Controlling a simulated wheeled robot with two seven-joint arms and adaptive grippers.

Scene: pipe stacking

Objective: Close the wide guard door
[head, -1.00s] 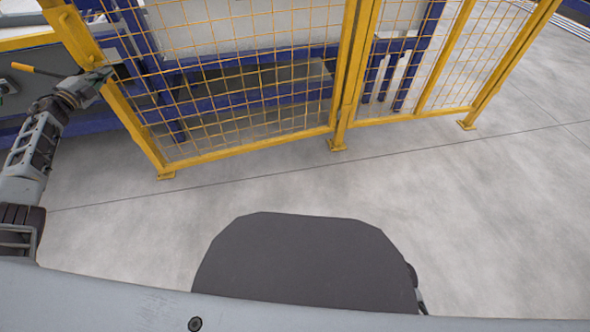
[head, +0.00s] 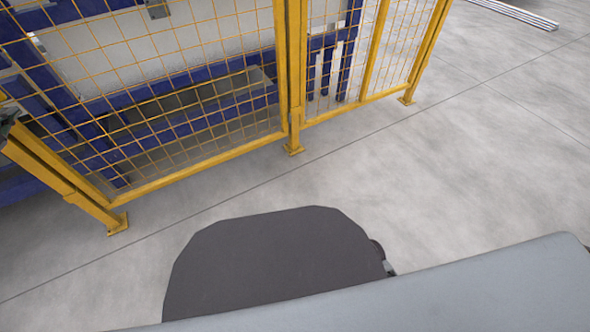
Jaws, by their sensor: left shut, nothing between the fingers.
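The wide guard door (head: 195,163), a yellow-framed mesh panel, fills the upper left of the head view. Its lower rail runs from the left post (head: 85,205) to the middle post (head: 291,80). It looks roughly in line with the fence, but I cannot tell whether it is fully shut. The door's top is out of view. My left gripper (head: 8,122) shows only as a small dark piece at the left edge, beside the left post. It is shut and empty; whether it touches the frame is unclear. My right gripper is not in view.
A narrower fixed mesh panel (head: 375,50) continues right of the middle post. Blue machine framing (head: 190,95) stands behind the mesh. Post feet (head: 118,224) stick out onto the floor. Grey floor (head: 480,170) is clear at the right. Metal bars (head: 515,14) lie at the far right.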

